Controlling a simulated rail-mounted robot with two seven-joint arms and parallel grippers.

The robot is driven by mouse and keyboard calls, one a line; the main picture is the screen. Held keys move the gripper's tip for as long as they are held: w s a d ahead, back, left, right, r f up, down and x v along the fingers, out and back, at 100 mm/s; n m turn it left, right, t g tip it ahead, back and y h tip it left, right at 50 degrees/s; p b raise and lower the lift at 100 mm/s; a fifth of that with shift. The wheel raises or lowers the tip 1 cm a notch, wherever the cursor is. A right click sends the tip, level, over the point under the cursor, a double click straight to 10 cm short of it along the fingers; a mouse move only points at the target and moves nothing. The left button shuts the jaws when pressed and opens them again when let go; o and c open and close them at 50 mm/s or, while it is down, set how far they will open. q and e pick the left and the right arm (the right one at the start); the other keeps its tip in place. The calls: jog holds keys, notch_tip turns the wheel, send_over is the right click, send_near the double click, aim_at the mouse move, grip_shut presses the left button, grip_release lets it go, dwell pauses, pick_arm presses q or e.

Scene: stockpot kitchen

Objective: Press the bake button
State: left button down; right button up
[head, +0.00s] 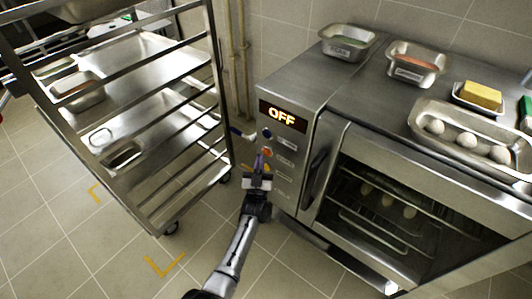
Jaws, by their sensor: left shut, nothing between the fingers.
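The oven's control panel (284,160) faces me, with a display (283,116) reading OFF in orange. Below the display is a column of round buttons: a dark blue button (267,133) at the top and an orange button (266,152) under it. The small labels beside them are too small to read, so I cannot tell which is bake. My left gripper (259,162) is shut and empty, with its fingertips close in front of the lower buttons. It partly hides that area, and I cannot tell whether it touches the panel. My right gripper is not in view.
The oven door (400,200) is closed, with pale round pieces inside. On top stand metal pans (348,42), (416,63), butter (482,95) and a tray of dough balls (468,143). A wheeled metal rack (150,120) stands close left of my gripper. Floor in front is clear.

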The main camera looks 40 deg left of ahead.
pick_arm(q)
jog(key=shift+w, duration=0.1)
jog(key=shift+w, duration=0.3)
jog(key=shift+w+b, duration=0.35)
jog(key=shift+b, duration=0.15)
dwell(0.6)
jog(key=shift+s, duration=0.1)
dwell(0.3)
jog(key=shift+s+p, duration=0.7)
jog(key=shift+s, duration=0.05)
jog(key=shift+s+a+p, duration=0.1)
jog(key=shift+s+p, duration=1.7)
jog(key=shift+s, duration=0.65)
